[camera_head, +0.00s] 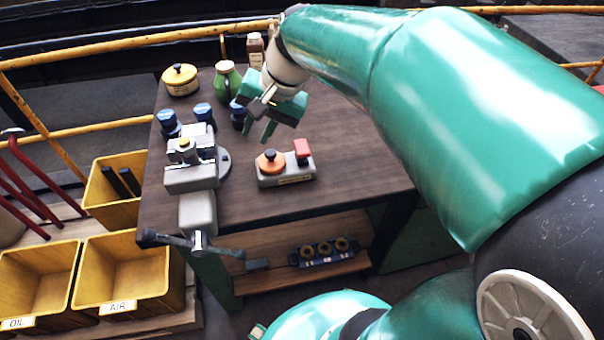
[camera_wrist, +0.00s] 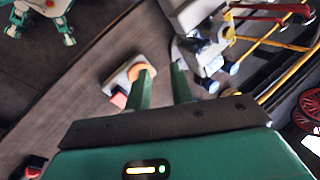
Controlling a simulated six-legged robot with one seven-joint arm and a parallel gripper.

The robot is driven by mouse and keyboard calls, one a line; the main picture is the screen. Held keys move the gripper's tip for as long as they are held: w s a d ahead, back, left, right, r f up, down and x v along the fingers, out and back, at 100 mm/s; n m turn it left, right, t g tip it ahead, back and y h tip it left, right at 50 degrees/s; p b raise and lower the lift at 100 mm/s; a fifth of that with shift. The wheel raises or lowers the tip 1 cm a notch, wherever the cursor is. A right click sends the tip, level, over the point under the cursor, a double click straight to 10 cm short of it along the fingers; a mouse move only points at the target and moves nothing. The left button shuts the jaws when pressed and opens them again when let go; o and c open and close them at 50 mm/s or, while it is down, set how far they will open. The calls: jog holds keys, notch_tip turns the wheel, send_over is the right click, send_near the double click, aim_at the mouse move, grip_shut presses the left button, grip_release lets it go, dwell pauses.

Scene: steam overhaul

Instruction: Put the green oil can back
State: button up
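The green oil can (camera_head: 228,80) stands upright at the back of the dark workbench (camera_head: 345,165), between a yellow lidded pot and a brown bottle. My gripper (camera_head: 257,134) hangs over the bench, nearer the front than the can and slightly to its right, apart from it. Its two green fingers (camera_wrist: 162,86) are parted with nothing between them. In the wrist view they point towards the orange knob of the grey control box. I cannot make out the can in the wrist view.
The yellow pot (camera_head: 180,80), brown bottle (camera_head: 255,48), several blue-capped jars (camera_head: 204,114), a grey vise (camera_head: 192,176) and the control box (camera_head: 286,175) crowd the left of the bench. Yellow bins (camera_head: 112,268) stand at left.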

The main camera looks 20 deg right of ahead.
jog(key=s+d+n+t+h, duration=0.1)
jog(key=s+n+h, duration=0.1)
jog(key=s, duration=0.4)
jog(key=s+d+f+n+t+h, duration=0.1)
jog(key=s+d+n+t+h, duration=0.1)
jog(key=s+n, duration=0.2)
jog(key=s, duration=0.3)
jog(key=shift+s+f, duration=0.15)
